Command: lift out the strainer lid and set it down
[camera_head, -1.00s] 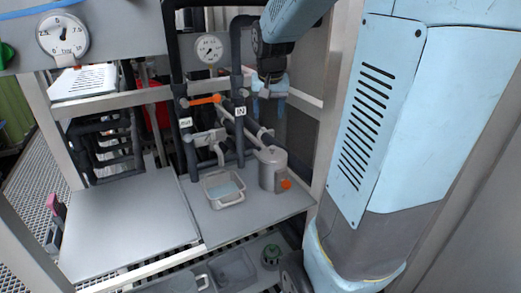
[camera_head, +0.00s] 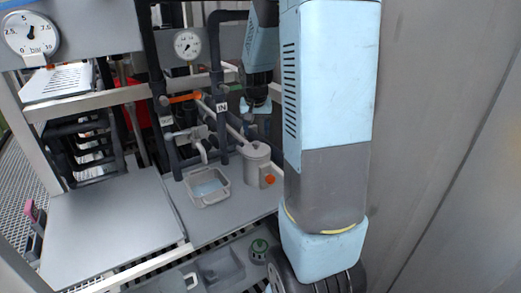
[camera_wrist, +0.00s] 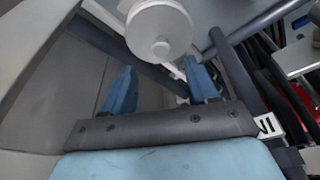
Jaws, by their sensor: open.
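The grey strainer pot (camera_head: 257,172) stands on the grey shelf, right of a small tray. Its round lid (camera_head: 256,149) sits on top with a small knob. In the wrist view the lid (camera_wrist: 150,17) is at the top, with the round knob (camera_wrist: 161,47) facing the camera. My gripper (camera_head: 257,112) is above the pot, apart from the lid. In the wrist view my gripper (camera_wrist: 160,78) shows two blue fingers, spread apart with nothing between them.
A shallow grey tray (camera_head: 226,189) stands left of the pot. Pipes with a gauge (camera_head: 187,45) and an orange handle (camera_head: 184,98) rise behind. A wide bare grey panel (camera_head: 110,225) lies at the left.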

